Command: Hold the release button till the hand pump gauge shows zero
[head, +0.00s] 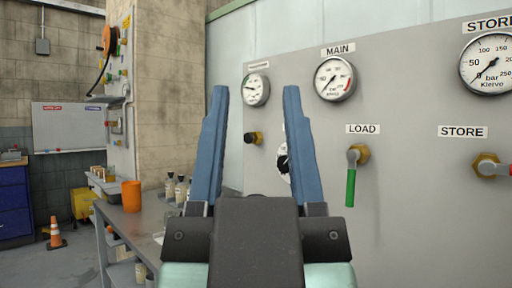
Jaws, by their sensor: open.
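My gripper (255,90) is in the middle of the head view, its two blue fingers spread apart with nothing between them. It points at the grey panel (410,220). Between the fingertips shows a small round gauge (256,89); its label is too small to read, and its needle points left. I cannot tell whether it is the hand pump gauge. Below it a black knob or button on a brass fitting (253,138) sticks out of the panel, apart from the fingers. It carries no readable label. A black and white round part (283,163) is partly hidden behind the right finger.
The panel also bears the MAIN gauge (336,78), the STORE gauge (487,63), the LOAD valve with a green lever (351,180) and the STORE valve (489,166). At left a bench holds an orange cup (131,196) and several bottles (175,187). A cone (56,233) stands on the floor.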

